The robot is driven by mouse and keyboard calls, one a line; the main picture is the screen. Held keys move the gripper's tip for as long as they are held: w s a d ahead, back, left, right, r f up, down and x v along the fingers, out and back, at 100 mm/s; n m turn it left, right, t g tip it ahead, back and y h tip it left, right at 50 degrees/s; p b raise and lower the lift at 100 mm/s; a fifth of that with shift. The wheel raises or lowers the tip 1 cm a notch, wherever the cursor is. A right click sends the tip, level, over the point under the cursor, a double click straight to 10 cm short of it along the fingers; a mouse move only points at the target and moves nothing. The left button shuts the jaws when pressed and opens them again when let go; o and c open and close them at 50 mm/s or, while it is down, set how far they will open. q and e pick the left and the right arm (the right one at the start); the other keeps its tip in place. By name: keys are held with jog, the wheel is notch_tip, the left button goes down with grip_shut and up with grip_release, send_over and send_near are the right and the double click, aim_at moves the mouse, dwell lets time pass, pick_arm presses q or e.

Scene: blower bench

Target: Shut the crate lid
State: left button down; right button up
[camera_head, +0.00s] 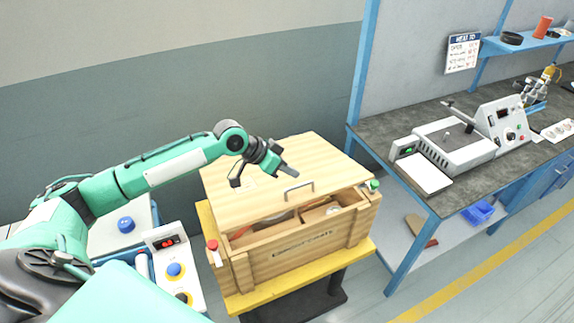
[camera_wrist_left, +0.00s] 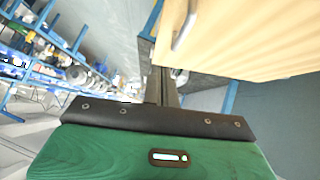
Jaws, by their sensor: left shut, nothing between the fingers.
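The wooden crate (camera_head: 300,252) stands on a yellow-topped stand in the head view. Its lid (camera_head: 240,198) is pale wood with a metal handle (camera_head: 297,192) near its front edge. The lid is partly open, and a gap along the front shows things inside the crate. My left gripper (camera_head: 292,171) is shut and empty, above the lid and behind the handle. In the left wrist view the lid (camera_wrist_left: 250,35) fills the top right, with the handle (camera_wrist_left: 185,25) at its left edge. I cannot tell whether the fingers touch the lid. My right gripper is not in view.
A red-capped bottle (camera_head: 213,253) stands by the crate's front left corner and a green-capped one (camera_head: 374,186) by its right side. A control box (camera_head: 172,268) with buttons is at the left. A dark workbench (camera_head: 440,180) with a grey machine (camera_head: 470,140) stands at the right.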

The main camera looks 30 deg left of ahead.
aim_at(316, 196)
pick_arm(q)
jog(key=p+x, duration=0.2)
jog(key=x, duration=0.4)
jog(key=shift+w+d, duration=0.15)
jog(key=shift+d, duration=0.05)
jog(key=shift+s+d+f+p, duration=0.1)
jog(key=shift+f+p, duration=0.35)
jog(key=shift+f, duration=0.15)
jog(key=shift+s+d+f+p, duration=0.1)
jog(key=shift+f+p, duration=0.3)
jog(key=shift+f, duration=0.2)
jog(key=shift+s+f, duration=0.2)
jog(key=shift+f, duration=0.6)
jog(key=shift+d, duration=0.1)
jog(key=shift+f, duration=0.1)
